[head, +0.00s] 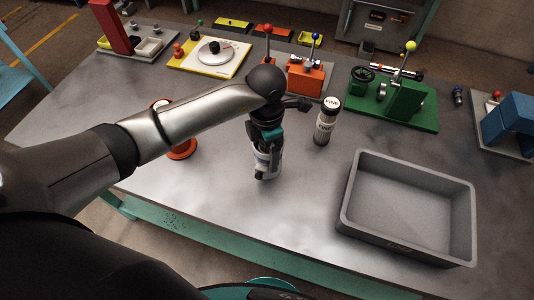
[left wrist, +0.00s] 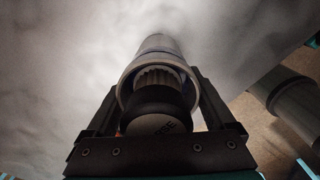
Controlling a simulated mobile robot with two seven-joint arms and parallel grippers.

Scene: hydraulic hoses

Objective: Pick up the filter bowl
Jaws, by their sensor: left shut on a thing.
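The filter bowl (head: 268,160) is a pale cylinder near the middle of the table, partly hidden by my left gripper (head: 267,150). In the left wrist view the bowl (left wrist: 152,58) is a grey, open-mouthed cup. A ribbed filter cartridge (left wrist: 155,115) with a black cap, partly lettered "RSE", sits in its mouth. My left gripper (left wrist: 158,100) points down and is shut on the bowl, one finger on each side. I cannot tell whether the bowl's base touches the table. My right gripper is not in view.
An empty grey bin (head: 455,215) is at the right front. An orange ring-shaped part (head: 182,151) lies under my left arm. Fixtures, including a green one (head: 425,115), line the back. The front middle is clear.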

